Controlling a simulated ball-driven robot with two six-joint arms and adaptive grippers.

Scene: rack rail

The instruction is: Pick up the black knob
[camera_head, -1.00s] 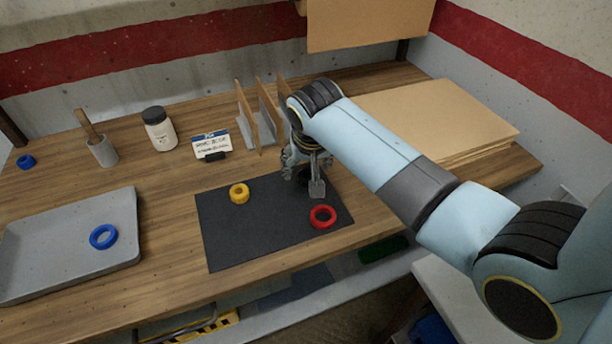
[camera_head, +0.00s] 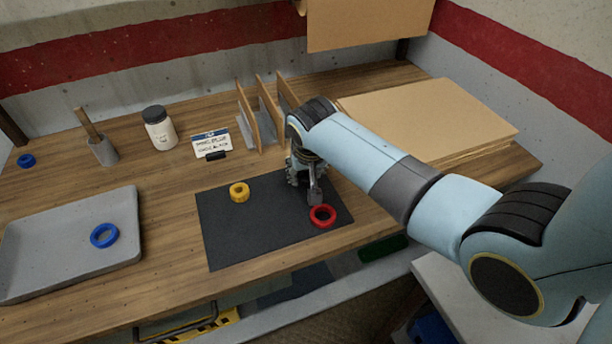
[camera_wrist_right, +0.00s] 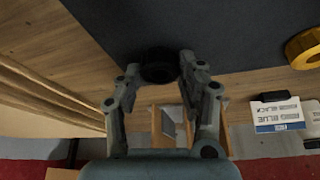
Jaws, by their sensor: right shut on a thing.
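The black knob (camera_wrist_right: 159,65) is a dark round piece over the dark mat in the right wrist view. It sits between the fingertips of my right gripper (camera_wrist_right: 158,72), which is shut on it. In the head view my right gripper (camera_head: 308,190) points down at the right part of the dark mat (camera_head: 255,237), just behind the red ring (camera_head: 322,215). The knob cannot be made out there, hidden by the gripper. I cannot tell whether it still touches the mat. My left gripper is out of view.
A yellow ring (camera_head: 239,192) lies on the mat. A grey tray (camera_head: 60,270) holds a blue ring (camera_head: 104,236). Behind stand a label card (camera_head: 211,143), a jar (camera_head: 160,132), a cup (camera_head: 103,152) and upright dividers (camera_head: 262,118). Cardboard sheets (camera_head: 430,120) lie at right.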

